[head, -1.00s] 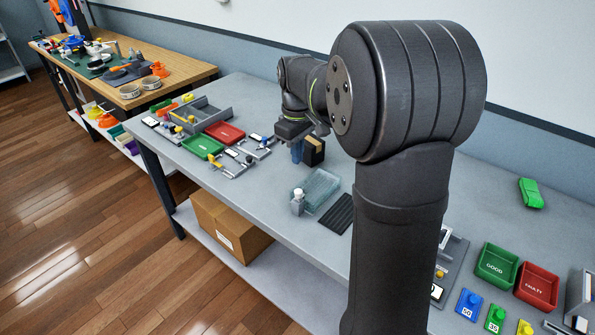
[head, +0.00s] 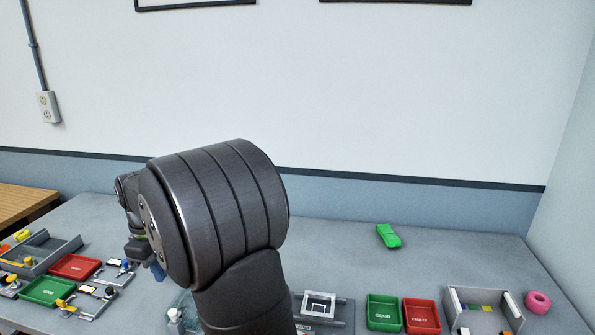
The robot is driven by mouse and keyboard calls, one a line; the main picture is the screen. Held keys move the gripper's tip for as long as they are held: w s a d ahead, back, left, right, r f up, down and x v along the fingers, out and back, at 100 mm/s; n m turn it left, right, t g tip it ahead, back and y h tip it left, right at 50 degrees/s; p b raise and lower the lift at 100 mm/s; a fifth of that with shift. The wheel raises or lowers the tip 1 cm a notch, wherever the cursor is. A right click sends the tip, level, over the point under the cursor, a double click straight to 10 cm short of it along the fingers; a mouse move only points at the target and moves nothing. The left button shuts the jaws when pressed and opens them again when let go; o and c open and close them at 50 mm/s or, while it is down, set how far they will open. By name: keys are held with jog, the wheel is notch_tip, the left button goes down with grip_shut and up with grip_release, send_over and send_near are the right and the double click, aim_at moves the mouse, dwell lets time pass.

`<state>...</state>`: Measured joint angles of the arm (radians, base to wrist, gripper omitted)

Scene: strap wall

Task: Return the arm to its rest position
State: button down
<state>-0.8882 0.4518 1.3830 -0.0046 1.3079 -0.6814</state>
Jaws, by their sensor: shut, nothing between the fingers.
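My arm stands in the middle foreground of the head view, its large dark joint blocking part of the bench. My gripper (head: 138,251) is at the far end of the arm, at left, low over the grey bench (head: 330,243). It is small and partly hidden behind my own arm link. It is shut and I see nothing held in it. A bit of something blue (head: 158,270) shows just below and beside it, mostly hidden.
At left are a red tray (head: 75,266), a green tray (head: 46,291) and a grey divided tray (head: 40,254). At right are a green GOOD tray (head: 383,313), a red FAULTY tray (head: 421,316), a grey box (head: 485,309), a pink ring (head: 538,302) and a green item (head: 388,236).

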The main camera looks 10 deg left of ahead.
aim_at(172, 311)
notch_tip(172, 311, down, 11)
jog(key=shift+r, duration=0.15)
jog(key=c, duration=2.2)
grip_release()
